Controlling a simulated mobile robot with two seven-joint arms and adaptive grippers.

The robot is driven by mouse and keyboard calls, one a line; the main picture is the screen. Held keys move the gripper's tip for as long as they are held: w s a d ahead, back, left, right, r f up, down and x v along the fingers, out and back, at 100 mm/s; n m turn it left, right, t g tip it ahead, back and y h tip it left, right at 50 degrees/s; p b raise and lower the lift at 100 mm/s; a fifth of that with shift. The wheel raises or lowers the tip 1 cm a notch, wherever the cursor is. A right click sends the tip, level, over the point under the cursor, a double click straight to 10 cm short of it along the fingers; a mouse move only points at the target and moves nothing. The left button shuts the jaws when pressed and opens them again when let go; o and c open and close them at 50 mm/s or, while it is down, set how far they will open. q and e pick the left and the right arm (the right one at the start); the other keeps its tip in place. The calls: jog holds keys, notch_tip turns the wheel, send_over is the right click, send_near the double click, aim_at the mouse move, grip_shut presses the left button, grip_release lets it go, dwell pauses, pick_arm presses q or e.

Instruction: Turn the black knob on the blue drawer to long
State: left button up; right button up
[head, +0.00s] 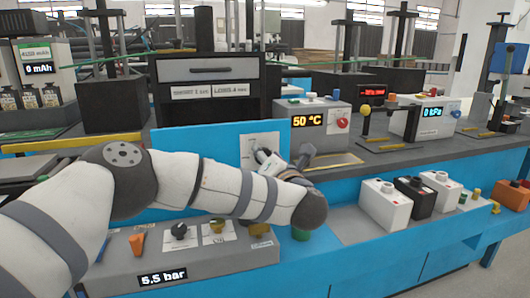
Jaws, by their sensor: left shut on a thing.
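The blue drawer front (185,140) stands below the dark cabinet in the middle of the head view. A light plate (258,140) sits on its right part. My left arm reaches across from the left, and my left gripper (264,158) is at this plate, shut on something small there. The gripper and wrist hide what it holds; it appears to be the black knob, whose pointing direction I cannot see. Two labels, one starting SHORT (192,92) and one starting LONG (231,89), are on the cabinet above. My right gripper is not in view.
A grey panel (210,263) with several knobs and a 5.5 bar display lies below my arm. A 50 °C box (311,120) stands right of the blue front. White and black battery-like blocks (385,205) stand on the lower right shelf.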

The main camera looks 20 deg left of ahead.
pick_arm(q)
jog(key=shift+m+p, duration=0.5)
jog(key=shift+m, duration=1.1)
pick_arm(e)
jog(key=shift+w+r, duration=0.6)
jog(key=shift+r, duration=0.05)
pick_arm(q)
jog(key=shift+f, duration=0.1)
jog(key=o, duration=1.1)
jog(key=v, duration=1.2)
